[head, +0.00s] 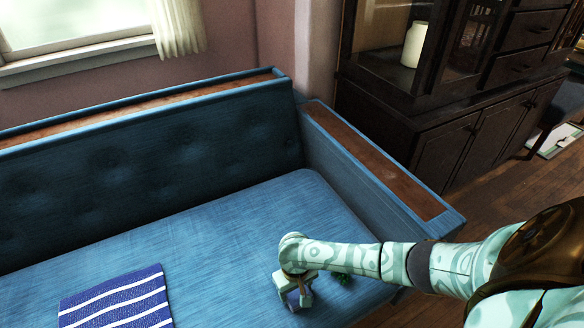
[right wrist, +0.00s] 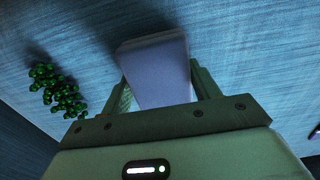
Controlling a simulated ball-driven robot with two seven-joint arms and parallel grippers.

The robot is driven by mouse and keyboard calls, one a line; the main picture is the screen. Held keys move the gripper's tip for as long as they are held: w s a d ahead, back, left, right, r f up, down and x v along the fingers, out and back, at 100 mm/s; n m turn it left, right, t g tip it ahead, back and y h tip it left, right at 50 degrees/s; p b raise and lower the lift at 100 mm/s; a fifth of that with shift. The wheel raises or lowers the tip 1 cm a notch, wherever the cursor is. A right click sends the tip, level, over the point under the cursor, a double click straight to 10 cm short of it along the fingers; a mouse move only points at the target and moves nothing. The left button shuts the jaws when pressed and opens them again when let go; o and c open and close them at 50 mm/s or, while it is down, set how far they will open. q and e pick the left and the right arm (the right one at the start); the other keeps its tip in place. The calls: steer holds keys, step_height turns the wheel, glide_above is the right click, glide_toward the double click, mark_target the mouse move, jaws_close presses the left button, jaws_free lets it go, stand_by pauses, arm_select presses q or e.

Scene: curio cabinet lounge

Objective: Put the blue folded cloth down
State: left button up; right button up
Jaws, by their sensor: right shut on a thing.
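My right gripper (head: 294,289) is over the front right part of the blue sofa seat. In the right wrist view its two fingers (right wrist: 163,84) are shut on a pale blue-lavender folded cloth (right wrist: 156,66), one at each side. The cloth looks like a flat, layered block and sticks out past the fingertips toward the seat. In the head view the gripper mostly hides it. I cannot tell whether it touches the seat (head: 230,240). My left gripper is not in view.
A green grape-like bunch (right wrist: 57,90) lies on the seat beside the gripper, partly behind my arm in the head view (head: 343,278). A blue-and-white striped cloth (head: 117,300) lies front left. The seat between is clear. The sofa armrest (head: 370,160) and dark cabinet (head: 440,100) stand right.

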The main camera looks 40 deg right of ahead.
steer(key=shift+r, duration=0.15)
steer(key=o, duration=1.3)
steer(key=shift+f, duration=0.2)
steer(key=shift+c, duration=0.2)
steer(key=shift+r, duration=0.3)
arm_select(q)
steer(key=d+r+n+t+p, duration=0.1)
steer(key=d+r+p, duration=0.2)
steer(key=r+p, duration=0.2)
steer(key=p, duration=0.3)
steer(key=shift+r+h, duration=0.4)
arm_select(e)
step_height(320, 180, up, 12)
steer(key=shift+f, duration=0.15)
